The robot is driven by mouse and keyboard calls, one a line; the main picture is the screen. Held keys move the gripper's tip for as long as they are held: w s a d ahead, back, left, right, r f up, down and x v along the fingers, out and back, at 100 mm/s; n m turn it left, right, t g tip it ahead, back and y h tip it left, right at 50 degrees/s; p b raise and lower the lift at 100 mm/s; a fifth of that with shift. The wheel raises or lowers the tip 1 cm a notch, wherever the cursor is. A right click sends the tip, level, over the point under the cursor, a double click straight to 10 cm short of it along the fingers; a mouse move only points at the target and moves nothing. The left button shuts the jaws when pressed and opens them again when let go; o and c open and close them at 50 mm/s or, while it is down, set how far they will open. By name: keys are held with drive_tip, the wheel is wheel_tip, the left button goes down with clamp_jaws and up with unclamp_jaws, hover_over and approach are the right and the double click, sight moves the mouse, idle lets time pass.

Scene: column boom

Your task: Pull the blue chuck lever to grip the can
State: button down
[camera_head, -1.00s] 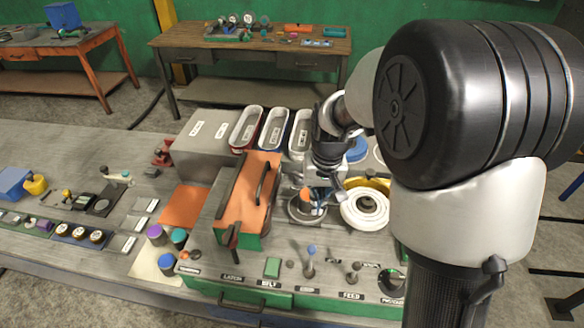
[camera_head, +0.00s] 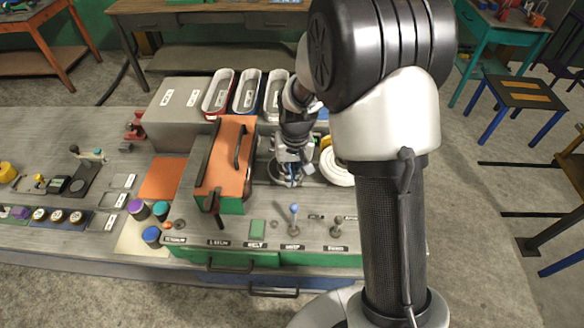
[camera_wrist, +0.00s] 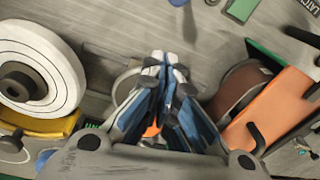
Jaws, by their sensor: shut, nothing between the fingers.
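The blue-knobbed lever (camera_head: 294,209) stands upright on the front strip of the machine, at the lower middle of the head view. Its blue knob (camera_wrist: 178,3) shows at the top edge of the wrist view. My gripper (camera_head: 291,180) is shut and empty, behind that lever and above a round metal seat (camera_head: 273,172). In the wrist view my gripper (camera_wrist: 166,62) has its fingertips together, pointing toward the lever side and apart from it. Something orange (camera_wrist: 152,131) shows behind the fingers. I cannot make out the can clearly; my fingers cover much of the seat.
An orange-topped cover with a handle (camera_head: 226,160) stands left of my gripper. A white round stack (camera_head: 337,166) is close on the right. A grey-knobbed lever (camera_head: 337,226) stands right of the blue one. Labelled trays (camera_head: 217,92) stand behind.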

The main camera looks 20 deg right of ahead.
sight(294, 218)
wheel_tip(294, 218, down, 4)
drive_tip(key=shift+w+a+f, duration=0.1)
drive_tip(key=shift+s+a+r, duration=0.1)
drive_tip(key=shift+s+r, duration=0.15)
drive_tip(key=shift+s, duration=0.35)
drive_tip(key=shift+s+a+r, duration=0.1)
drive_tip(key=shift+s+r, duration=0.15)
drive_tip(key=shift+s, duration=0.4)
drive_tip(key=shift+s+r, duration=0.25)
drive_tip(key=shift+s, duration=0.35)
drive_tip(key=shift+w+b, duration=0.1)
drive_tip(key=shift+b, duration=0.3)
